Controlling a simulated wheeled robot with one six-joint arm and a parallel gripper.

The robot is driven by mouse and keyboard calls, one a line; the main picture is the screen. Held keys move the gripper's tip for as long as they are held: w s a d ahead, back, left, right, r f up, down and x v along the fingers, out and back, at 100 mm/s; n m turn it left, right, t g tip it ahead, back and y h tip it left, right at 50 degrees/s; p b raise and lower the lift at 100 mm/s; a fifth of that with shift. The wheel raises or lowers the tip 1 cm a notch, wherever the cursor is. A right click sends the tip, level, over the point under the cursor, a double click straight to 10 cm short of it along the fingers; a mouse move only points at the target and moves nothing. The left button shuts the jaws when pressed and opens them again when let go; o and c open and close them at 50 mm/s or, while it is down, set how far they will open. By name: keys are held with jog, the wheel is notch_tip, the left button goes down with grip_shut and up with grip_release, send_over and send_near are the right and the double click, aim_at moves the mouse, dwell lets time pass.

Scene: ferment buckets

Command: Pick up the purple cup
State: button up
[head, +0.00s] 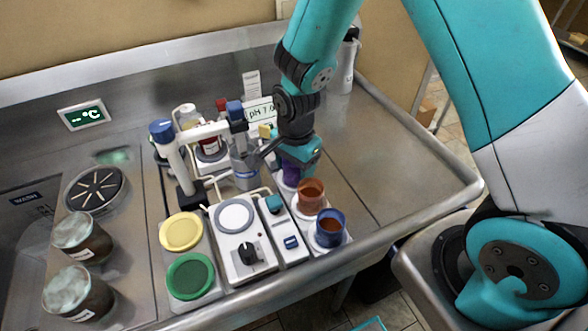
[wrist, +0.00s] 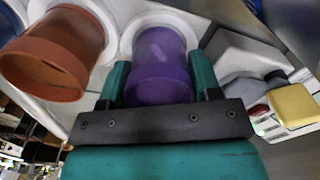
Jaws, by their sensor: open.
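The purple cup (wrist: 160,65) stands on a round white pad in the wrist view. My gripper (wrist: 160,80) is open, with one teal finger on each side of the cup. The cup sits between the fingers; I cannot tell whether either finger touches it. In the head view the purple cup (head: 289,172) is mostly hidden behind my gripper (head: 300,165), at the back of a row of cups.
An orange-brown cup (head: 310,196) and a blue cup (head: 330,228) stand in front of it in the same row. A stand with a white arm (head: 205,132) and a beaker (head: 244,170) are close on the left. Steel counter (head: 375,150) is clear on the right.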

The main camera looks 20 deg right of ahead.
jog(key=c, duration=0.6)
jog(key=shift+o, duration=0.2)
jog(key=shift+r, duration=0.1)
